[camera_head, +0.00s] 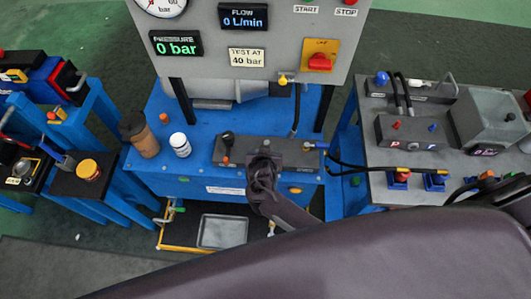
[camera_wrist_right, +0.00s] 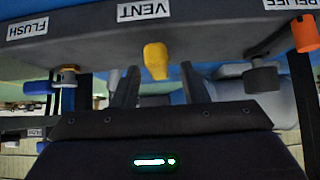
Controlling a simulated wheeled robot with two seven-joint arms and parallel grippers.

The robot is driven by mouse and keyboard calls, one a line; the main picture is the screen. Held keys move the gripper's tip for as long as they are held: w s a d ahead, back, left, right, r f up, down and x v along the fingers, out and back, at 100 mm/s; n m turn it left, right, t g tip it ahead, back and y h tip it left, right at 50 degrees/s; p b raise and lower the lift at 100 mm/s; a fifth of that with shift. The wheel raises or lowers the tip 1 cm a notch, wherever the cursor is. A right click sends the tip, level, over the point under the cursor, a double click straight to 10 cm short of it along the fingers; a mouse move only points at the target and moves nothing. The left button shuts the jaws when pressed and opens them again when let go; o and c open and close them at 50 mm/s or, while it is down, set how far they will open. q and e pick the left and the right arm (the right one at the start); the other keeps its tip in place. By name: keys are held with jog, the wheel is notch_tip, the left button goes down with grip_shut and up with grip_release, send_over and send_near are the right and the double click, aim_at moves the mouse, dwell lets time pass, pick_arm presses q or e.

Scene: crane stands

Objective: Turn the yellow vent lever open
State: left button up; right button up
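The yellow vent lever (camera_wrist_right: 155,61) shows in the right wrist view, below a VENT label on the dark block. My right gripper (camera_wrist_right: 160,72) has its two fingers spread, one on each side of the lever, with gaps on both sides. I cannot tell how deep the lever sits between the fingers. In the head view my right gripper (camera_head: 264,160) is over the grey valve block (camera_head: 232,150) on the blue bench and hides the vent lever. My left gripper is not in view.
An orange relief handle (camera_wrist_right: 305,34) and a blue flush handle (camera_wrist_right: 36,88) flank the lever on the same block. A brown cylinder (camera_head: 146,142) and a white jar (camera_head: 180,145) stand left of the block. The pressure display (camera_head: 176,43) reads 0 bar.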

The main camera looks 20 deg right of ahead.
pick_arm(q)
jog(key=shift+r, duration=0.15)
pick_arm(e)
jog(key=v, duration=0.7)
jog(key=shift+s+r, duration=0.2)
jog(key=shift+s, duration=0.05)
jog(key=s+d+f+n+g+y+b, duration=0.1)
jog(key=s+d+f+n+g, duration=0.2)
jog(key=s+f, duration=0.95)
jog(key=s+d+f+n+g+y+b, duration=0.1)
jog(key=s+d+f+n, duration=0.3)
jog(key=s+f, duration=0.8)
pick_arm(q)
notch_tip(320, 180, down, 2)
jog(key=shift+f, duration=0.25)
pick_arm(e)
jog(key=s+d+f+g+y, duration=0.1)
jog(key=s+d+f+g, duration=0.2)
jog(key=s+f, duration=0.6)
jog(key=shift+s+y, duration=0.3)
jog(key=shift+s, duration=0.9)
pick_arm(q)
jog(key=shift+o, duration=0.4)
